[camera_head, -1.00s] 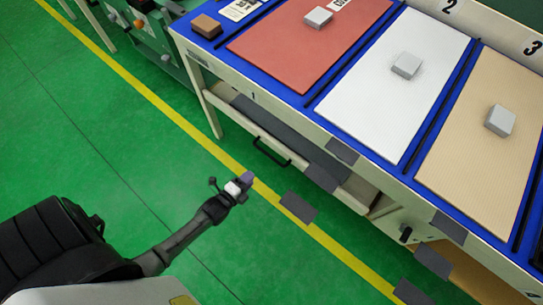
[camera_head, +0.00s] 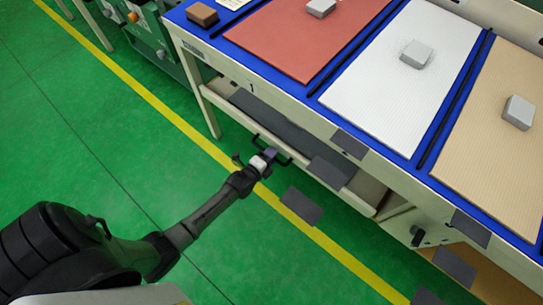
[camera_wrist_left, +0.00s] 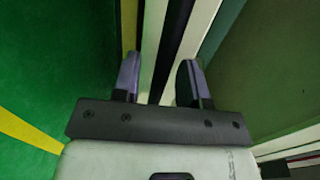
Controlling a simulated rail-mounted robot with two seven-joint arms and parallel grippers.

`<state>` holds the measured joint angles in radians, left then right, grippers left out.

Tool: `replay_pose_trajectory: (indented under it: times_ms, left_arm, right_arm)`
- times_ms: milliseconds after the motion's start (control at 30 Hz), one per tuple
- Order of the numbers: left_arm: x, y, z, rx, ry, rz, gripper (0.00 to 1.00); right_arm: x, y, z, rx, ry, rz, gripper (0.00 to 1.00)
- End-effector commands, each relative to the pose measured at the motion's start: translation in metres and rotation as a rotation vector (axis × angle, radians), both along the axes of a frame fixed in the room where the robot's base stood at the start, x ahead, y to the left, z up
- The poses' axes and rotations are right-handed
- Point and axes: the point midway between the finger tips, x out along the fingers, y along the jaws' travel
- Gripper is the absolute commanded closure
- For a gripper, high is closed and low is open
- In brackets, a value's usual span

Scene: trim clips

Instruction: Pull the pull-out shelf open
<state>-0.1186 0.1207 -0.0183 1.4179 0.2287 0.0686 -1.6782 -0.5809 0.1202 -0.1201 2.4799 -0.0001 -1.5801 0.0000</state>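The pull-out shelf (camera_head: 232,117) is a pale-framed shelf with a dark surface, under the blue-edged workbench. It sits in beneath the bench top. A black bar handle (camera_head: 287,161) is on its front. My left gripper (camera_head: 270,154) is at this handle and hides part of it. In the left wrist view, the left gripper's two purple-lined fingers (camera_wrist_left: 160,80) stand apart. A dark bar (camera_wrist_left: 168,55) and pale strips show between and beyond them. I cannot tell whether the fingers touch the handle. My right gripper is in neither view.
The workbench (camera_head: 260,92) carries a red mat (camera_head: 290,45), a white mat (camera_head: 385,85) and a tan mat (camera_head: 485,150), each with a grey block. Several dark grey flat squares (camera_head: 302,205) show near the bench front.

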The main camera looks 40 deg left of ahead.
Motion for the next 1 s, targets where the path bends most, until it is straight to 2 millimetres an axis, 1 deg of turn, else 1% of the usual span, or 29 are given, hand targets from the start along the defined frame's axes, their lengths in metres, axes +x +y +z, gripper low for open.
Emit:
replay_pose_trajectory:
  times_ms: [100,400,800,1000]
  left_arm:
    - [0.0036,-0.0001,-0.0009,-0.001,0.000,0.000,0.60]
    - [0.0042,-0.0001,-0.0007,-0.001,0.001,0.000,0.61]
    - [0.0040,-0.0001,-0.0006,-0.001,0.000,0.000,1.00]
    - [0.0040,-0.0001,-0.0005,-0.001,0.000,0.000,1.00]
  right_arm:
    - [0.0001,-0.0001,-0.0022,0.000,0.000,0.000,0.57]
    - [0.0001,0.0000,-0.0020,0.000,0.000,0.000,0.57]
    - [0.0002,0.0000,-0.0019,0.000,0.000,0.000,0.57]
    - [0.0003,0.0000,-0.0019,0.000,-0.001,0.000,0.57]
